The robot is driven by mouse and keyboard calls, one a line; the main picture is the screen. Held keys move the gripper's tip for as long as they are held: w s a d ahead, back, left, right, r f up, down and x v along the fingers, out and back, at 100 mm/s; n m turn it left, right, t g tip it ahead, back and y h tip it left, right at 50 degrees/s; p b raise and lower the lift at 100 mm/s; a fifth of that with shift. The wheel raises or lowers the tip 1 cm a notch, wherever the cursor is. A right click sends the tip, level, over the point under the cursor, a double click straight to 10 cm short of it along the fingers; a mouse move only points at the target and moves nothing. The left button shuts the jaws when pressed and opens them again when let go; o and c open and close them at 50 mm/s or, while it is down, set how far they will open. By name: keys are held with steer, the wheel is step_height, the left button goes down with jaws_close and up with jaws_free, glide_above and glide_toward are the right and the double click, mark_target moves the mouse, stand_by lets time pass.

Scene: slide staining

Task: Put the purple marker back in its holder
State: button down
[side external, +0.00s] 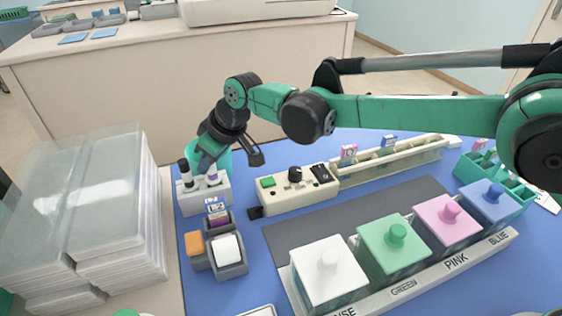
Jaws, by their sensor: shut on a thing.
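The marker holder (204,197) is a pale grey block at the left of the blue work surface. A white marker with a black cap (185,172) stands in its left part. The purple marker (213,176), white with a purple band, is upright at the right part of the holder, directly below my gripper. My gripper (207,163) points down over the holder and is shut on the purple marker's upper part. The fingers hide the marker's top. I cannot tell whether its lower end is fully seated in the holder or just above it.
A control box (296,192) is to the right. Lidded stain jars (393,246) line the front right. Stacked clear boxes (85,215) fill the left.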

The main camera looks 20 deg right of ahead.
steer(key=shift+f, duration=0.1)
steer(key=c, duration=0.6)
jaws_free()
steer(key=shift+v, duration=2.85)
